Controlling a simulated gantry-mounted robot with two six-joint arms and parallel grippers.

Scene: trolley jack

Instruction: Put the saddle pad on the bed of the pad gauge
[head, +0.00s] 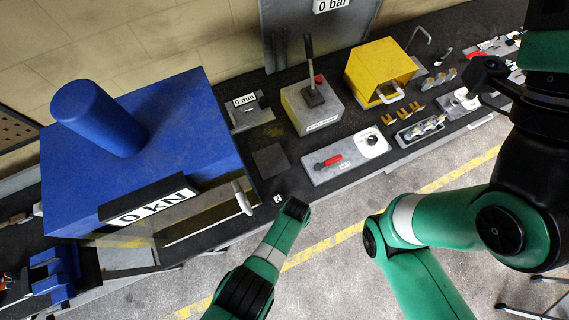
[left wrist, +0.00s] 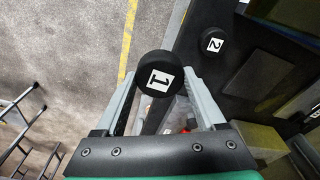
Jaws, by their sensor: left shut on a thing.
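A round black saddle pad (left wrist: 146,68) with a white "1" label is clamped between the two fingers of my left gripper (left wrist: 162,82) in the left wrist view. It is held near the bench's front edge. In the head view my own arm covers the left gripper and this pad. A second black pad (left wrist: 213,43), labelled "2", lies on the bench; it also shows in the head view (head: 277,198). The pad gauge (head: 252,112), grey with a "0 mm" display, stands at the back of the bench. I see no pad on it. My right gripper is not visible.
A blue press (head: 130,150) with a "0 kN" display stands at left. A lever box (head: 312,103) and a yellow box (head: 380,70) stand right of the gauge. A grey plate (head: 345,157) with a red-handled tool lies in front. A dark square (head: 270,161) looks clear.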

